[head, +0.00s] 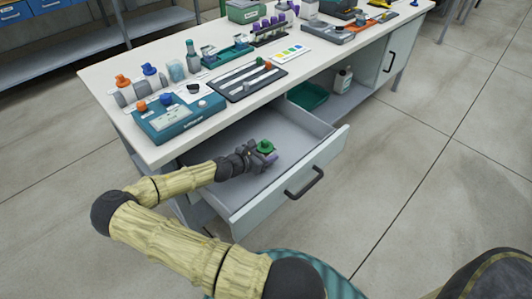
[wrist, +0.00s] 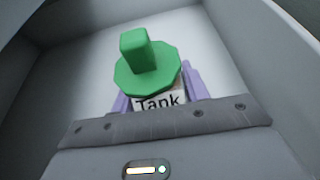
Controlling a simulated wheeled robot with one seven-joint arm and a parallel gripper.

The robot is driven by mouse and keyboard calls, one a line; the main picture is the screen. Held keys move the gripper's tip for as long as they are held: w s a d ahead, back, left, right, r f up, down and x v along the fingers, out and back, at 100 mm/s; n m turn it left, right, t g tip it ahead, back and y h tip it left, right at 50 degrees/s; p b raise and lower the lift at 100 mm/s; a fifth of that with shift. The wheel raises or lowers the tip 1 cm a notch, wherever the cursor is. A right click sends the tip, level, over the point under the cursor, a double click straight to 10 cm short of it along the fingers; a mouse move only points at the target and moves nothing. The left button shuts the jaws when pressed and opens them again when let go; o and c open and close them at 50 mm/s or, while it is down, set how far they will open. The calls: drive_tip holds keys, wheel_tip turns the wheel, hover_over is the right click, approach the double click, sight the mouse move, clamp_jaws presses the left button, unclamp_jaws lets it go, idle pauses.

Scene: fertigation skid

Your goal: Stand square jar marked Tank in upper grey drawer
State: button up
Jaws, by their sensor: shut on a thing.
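The square jar marked Tank has a green lid and shows in the wrist view (wrist: 150,68), with part of its white label reading "Tank". In the head view, its green lid (head: 265,146) shows inside the open grey drawer (head: 240,205). My gripper (head: 262,158) is shut on the jar, with a purple finger on each side of it in the wrist view (wrist: 160,92). The jar looks roughly upright. The wrist view looks down on it, so I cannot tell whether its base touches the drawer floor. The rest of the drawer looks empty.
The drawer front with its dark handle (head: 305,183) stands pulled out from the bench. The white bench top (head: 130,80) above carries a teal meter box (head: 180,118), a dark tray (head: 247,80) and several bottles. A green bin (head: 307,96) sits in the open bay beside the drawer.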

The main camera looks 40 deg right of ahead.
sight(266, 142)
drive_tip(key=shift+f, duration=0.55)
drive_tip(key=o, duration=1.4)
drive_tip(key=shift+r+p, duration=4.1)
drive_tip(key=shift+r, duration=0.45)
